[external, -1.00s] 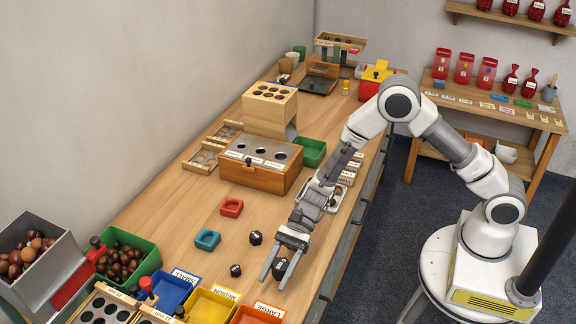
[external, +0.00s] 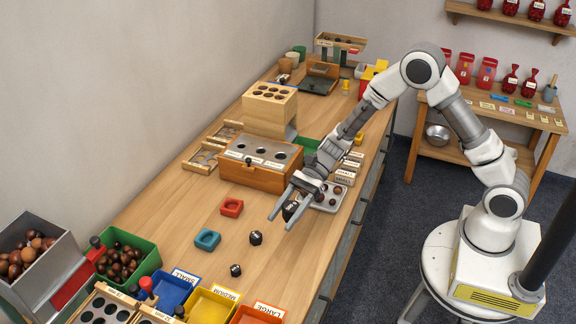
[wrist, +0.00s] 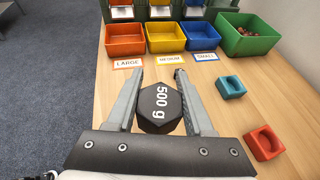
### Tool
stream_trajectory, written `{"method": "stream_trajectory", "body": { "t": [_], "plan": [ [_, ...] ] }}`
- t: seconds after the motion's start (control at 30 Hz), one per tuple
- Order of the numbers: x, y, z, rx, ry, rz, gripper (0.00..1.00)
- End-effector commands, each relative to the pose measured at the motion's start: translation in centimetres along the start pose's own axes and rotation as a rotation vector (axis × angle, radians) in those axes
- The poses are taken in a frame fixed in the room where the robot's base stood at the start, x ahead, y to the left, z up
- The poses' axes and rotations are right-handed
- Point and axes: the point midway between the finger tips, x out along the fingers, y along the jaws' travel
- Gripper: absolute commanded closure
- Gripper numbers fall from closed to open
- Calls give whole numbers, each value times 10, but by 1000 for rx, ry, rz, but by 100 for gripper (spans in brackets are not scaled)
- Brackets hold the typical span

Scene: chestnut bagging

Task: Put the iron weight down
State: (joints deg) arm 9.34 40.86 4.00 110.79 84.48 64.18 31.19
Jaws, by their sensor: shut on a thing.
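The iron weight (wrist: 160,108) is a black hexagonal block marked "500 g". It sits between the two fingers of my gripper (wrist: 160,76), which is shut on it. In the external view my gripper (external: 280,221) holds the dark weight (external: 290,209) over the right part of the bench, apparently above the surface. Its underside is hidden. Two smaller black weights stand on the bench, one (external: 255,238) in front of my gripper and one (external: 236,270) nearer the bins.
A red tray (external: 231,207) and a teal tray (external: 207,239) lie left of my gripper. A grey tray with chestnuts (external: 340,206) is beside it. The wooden box (external: 262,177) stands behind. Orange, yellow and blue bins (wrist: 125,40) line the front. Bare bench lies between.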

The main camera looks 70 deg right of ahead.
Motion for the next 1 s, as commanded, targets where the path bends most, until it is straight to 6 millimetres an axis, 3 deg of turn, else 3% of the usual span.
{"method": "stream_trajectory", "body": {
  "t": [0.2, 0.43, 0.77, 0.87, 1.0],
  "plan": [
    [-16, -64, -8, 123, -3, -309, 100],
    [-50, -114, -24, 248, -2, -607, 100],
    [-85, -141, -42, 340, -2, -832, 100],
    [-86, -143, -50, 351, -2, -851, 100],
    [-77, -143, -75, 356, 0, -856, 100]
  ]
}}
